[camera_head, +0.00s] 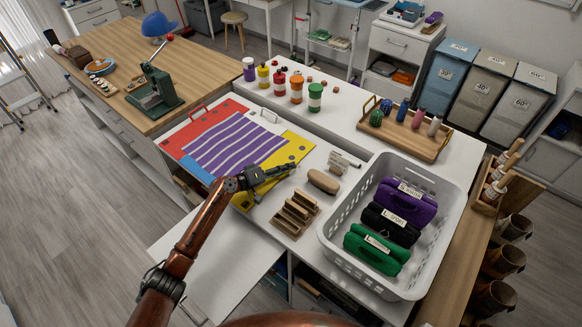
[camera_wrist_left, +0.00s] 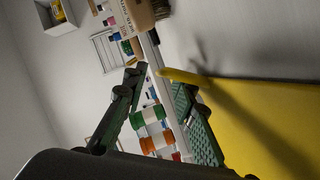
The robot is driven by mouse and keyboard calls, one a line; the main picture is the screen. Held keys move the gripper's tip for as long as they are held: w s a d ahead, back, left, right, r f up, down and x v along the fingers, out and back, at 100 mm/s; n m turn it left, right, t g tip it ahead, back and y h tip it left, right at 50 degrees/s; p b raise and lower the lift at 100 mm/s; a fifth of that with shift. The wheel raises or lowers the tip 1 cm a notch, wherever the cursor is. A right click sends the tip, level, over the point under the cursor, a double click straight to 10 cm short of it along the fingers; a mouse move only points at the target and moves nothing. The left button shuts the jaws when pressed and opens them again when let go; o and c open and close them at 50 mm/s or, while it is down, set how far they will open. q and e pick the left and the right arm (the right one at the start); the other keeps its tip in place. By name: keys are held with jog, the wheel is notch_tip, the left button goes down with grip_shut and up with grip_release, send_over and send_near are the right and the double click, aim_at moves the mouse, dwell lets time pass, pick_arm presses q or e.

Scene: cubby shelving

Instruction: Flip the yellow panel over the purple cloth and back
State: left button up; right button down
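The folding board lies on the white worktop, with a red panel (camera_head: 197,127) and a blue panel (camera_head: 192,172) on its left side. The yellow panel (camera_head: 297,147) is on its right side, beside the purple striped cloth (camera_head: 232,146). The cloth lies spread on the board. My left gripper (camera_head: 292,168) is over the near right part of the yellow panel and hides some of it. In the left wrist view the yellow panel (camera_wrist_left: 270,120) fills the right side. The left gripper's fingers (camera_wrist_left: 163,105) are apart there, with nothing seen held between them. My right gripper is out of view.
A white basket (camera_head: 447,232) with folded cloths stands to the right. A wooden slotted rack (camera_head: 295,213), a brown oval block (camera_head: 323,181) and a small sign (camera_head: 339,162) are near my gripper. Paint jars (camera_head: 297,88) stand behind the board, and a wooden tray (camera_head: 404,139) is at back right.

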pick_arm(q)
jog(key=shift+x, duration=1.3)
jog(key=shift+c, duration=0.4)
jog(key=shift+a, duration=0.1)
grip_shut()
